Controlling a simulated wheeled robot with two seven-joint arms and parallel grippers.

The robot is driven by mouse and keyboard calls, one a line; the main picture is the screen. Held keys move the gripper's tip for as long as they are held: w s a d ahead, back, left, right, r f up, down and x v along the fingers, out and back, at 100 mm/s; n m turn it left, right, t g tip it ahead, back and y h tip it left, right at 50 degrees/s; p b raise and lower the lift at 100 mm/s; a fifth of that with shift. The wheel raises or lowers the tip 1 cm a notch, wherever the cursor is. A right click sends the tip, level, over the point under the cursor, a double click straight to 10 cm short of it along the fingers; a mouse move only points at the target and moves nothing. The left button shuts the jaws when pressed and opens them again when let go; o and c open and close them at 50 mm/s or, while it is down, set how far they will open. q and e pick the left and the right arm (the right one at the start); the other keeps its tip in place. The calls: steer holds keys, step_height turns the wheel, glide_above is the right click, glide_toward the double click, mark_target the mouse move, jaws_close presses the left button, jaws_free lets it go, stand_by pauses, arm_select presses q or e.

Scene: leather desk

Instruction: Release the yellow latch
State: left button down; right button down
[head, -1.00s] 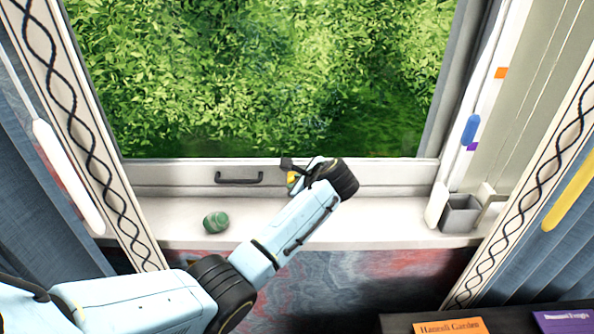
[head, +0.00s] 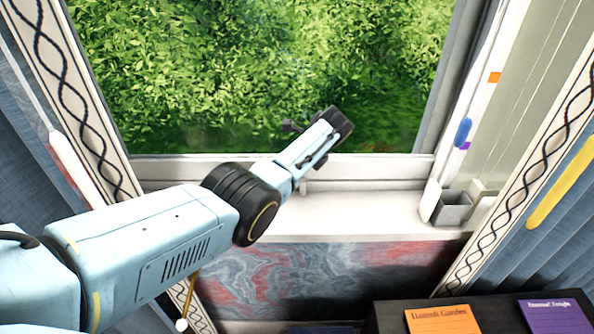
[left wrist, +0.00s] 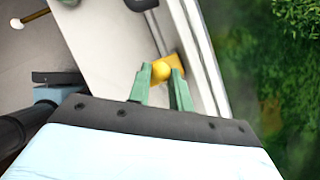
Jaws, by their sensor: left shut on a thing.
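The yellow latch shows in the left wrist view as a round yellow knob (left wrist: 161,71) beside a yellow-orange plate (left wrist: 173,62) and a grey bar on the pale window frame. My left gripper (left wrist: 163,76) has its two green fingers on either side of the knob and is shut on it. In the head view my left arm reaches up across the window's lower frame, and its wrist hides the fingertips and the latch. My right gripper is in neither view.
The white sill (head: 370,215) is clear right of my arm, up to a grey open box (head: 453,208). A dark shelf with an orange book (head: 443,319) and a purple book (head: 556,313) stands at the lower right. A white-tipped cord (head: 183,324) hangs below my arm.

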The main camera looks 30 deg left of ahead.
arm_select(q)
steer(key=shift+w, duration=0.1)
steer(key=shift+r+g, duration=0.1)
steer(key=shift+g, duration=0.2)
stand_by(0.3)
steer(key=c, duration=1.3)
jaws_free()
steer(key=shift+d+r, duration=0.1)
steer(key=shift+r, duration=0.2)
steer(key=p+v, duration=0.1)
steer(key=v, duration=1.1)
steer(key=shift+d+r, duration=0.1)
steer(key=shift+r, duration=0.25)
